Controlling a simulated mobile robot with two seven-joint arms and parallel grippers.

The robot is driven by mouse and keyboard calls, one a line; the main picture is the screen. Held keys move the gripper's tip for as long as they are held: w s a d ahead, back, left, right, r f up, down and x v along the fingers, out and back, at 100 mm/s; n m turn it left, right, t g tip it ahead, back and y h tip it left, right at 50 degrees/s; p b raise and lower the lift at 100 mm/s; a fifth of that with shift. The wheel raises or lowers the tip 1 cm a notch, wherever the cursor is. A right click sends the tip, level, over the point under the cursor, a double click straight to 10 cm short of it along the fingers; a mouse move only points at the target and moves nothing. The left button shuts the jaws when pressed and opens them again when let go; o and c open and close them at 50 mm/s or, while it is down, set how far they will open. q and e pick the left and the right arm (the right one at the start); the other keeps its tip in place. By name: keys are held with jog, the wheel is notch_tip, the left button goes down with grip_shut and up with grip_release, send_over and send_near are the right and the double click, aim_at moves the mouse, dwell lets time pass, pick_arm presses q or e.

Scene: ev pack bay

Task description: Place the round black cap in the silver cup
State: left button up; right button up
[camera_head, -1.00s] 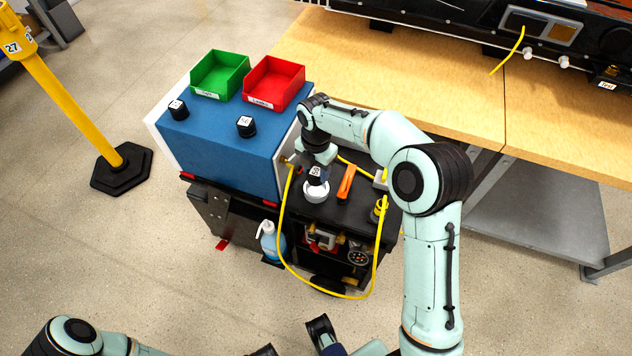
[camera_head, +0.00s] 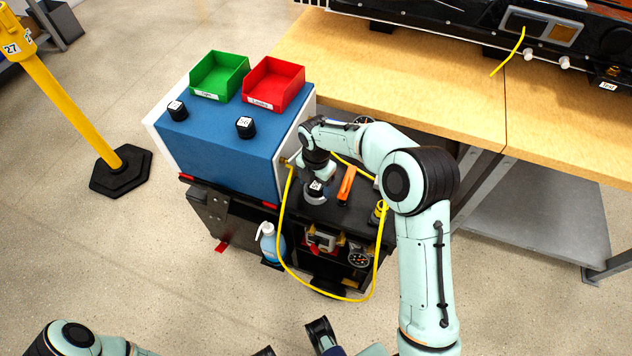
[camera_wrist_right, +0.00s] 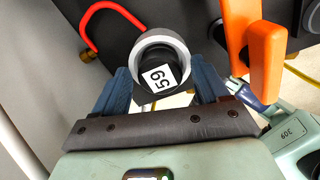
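The round black cap (camera_head: 316,187), labelled 59, sits inside the rim of the silver cup (camera_head: 314,199) on the dark cart top. In the right wrist view the cap (camera_wrist_right: 158,80) is tilted and partly within the cup's ring (camera_wrist_right: 178,42). My right gripper (camera_wrist_right: 163,75) is at the cup with its blue fingers on either side of the cap. The fingers look spread, with a small gap beside the cap. In the head view the wrist hides part of the cap and cup.
A yellow hose (camera_head: 281,235) loops around the cart front. A blue box (camera_head: 225,150) stands left, bearing two black caps, a green bin (camera_head: 219,92) and a red bin (camera_head: 290,101). A wooden bench (camera_head: 430,90) is behind.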

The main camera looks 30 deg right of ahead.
aim_at(316, 185)
pick_arm(q)
jog(key=shift+s+r+p, duration=0.3)
jog(key=shift+r+p, duration=0.45)
jog(key=shift+p, duration=0.2)
pick_arm(e)
notch_tip(316, 185, up, 12)
jog(key=shift+r, duration=0.2)
jog(key=shift+f, duration=0.1)
